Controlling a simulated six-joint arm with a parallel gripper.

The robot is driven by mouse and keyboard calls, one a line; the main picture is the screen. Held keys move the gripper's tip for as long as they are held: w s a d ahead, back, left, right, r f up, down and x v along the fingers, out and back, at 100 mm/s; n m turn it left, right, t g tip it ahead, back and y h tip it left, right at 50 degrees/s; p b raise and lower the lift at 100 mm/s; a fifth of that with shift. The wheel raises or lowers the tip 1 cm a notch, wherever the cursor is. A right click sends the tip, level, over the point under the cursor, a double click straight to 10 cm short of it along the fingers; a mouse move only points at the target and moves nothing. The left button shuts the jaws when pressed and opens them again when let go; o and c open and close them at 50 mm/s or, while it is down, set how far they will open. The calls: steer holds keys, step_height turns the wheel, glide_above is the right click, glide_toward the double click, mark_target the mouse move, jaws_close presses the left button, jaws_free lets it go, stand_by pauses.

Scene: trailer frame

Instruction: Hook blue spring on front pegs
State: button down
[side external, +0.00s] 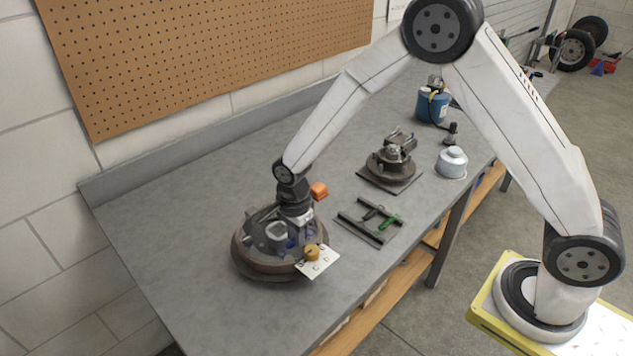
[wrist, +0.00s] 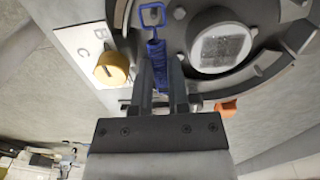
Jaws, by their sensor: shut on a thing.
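The blue spring (wrist: 156,50) shows in the wrist view between the fingers of my gripper (wrist: 160,65). The gripper is shut on it. A square blue loop at its far end lies over the round brown plate (wrist: 262,70). The lower end is partly hidden by the fingers. In the side view my gripper (side external: 297,222) points down at the round plate (side external: 250,266), and only a little blue shows there. I cannot make out the front pegs clearly, nor whether either spring end is on a peg.
A yellow knob (wrist: 112,68) sits by a white lettered card (wrist: 84,48), left of the fingers. An orange block (side external: 319,190) is close behind. The table's left side is clear.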

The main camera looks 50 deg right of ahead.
steer(key=shift+f, duration=0.9)
stand_by(2.0)
steer(key=c, duration=0.5)
jaws_free()
steer(key=shift+c, duration=0.2)
steer(key=c, duration=0.3)
steer(key=shift+r, duration=0.1)
steer(key=shift+r, duration=3.4)
